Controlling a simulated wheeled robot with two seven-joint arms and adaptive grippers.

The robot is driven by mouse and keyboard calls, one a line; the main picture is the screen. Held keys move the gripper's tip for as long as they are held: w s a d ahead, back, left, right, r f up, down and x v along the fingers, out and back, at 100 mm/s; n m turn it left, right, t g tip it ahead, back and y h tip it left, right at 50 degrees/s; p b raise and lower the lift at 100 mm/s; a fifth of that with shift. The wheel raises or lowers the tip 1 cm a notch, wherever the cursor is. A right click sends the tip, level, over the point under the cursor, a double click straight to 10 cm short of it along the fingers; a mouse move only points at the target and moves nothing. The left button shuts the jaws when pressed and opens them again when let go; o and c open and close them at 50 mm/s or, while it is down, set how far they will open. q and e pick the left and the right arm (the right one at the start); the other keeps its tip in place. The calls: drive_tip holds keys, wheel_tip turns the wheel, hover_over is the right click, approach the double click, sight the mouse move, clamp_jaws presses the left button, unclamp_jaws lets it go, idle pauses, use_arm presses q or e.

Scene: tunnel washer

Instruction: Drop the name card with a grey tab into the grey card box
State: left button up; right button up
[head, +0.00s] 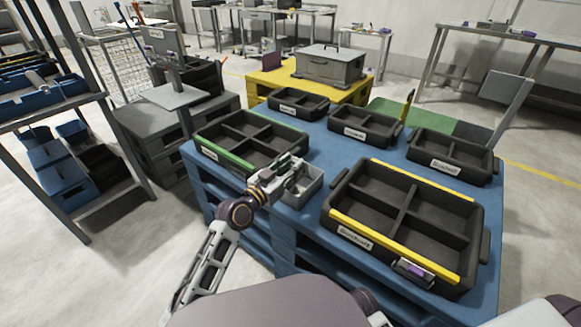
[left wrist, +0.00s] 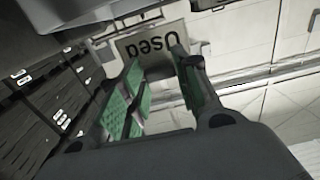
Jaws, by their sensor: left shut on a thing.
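My left gripper (head: 294,168) is over the blue table, at a small grey open box (head: 308,190) that looks like the grey card box. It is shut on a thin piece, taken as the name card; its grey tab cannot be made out. In the left wrist view, the green-padded fingers (left wrist: 158,75) stand on both sides of a grey-brown plate (left wrist: 153,48) reading "Used" upside down. I cannot tell whether this plate is on the box or in the grip.
A green-edged tray (head: 222,158) stands left of the box, and a yellow-edged tray (head: 425,246) right of it with a purple piece (head: 415,270) at its front. Several black trays stand behind. A grey case (head: 330,66) sits on the yellow pallet.

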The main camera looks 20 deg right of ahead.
use_arm(q)
drive_tip(key=o, duration=0.9)
drive_tip(key=shift+v, duration=6)
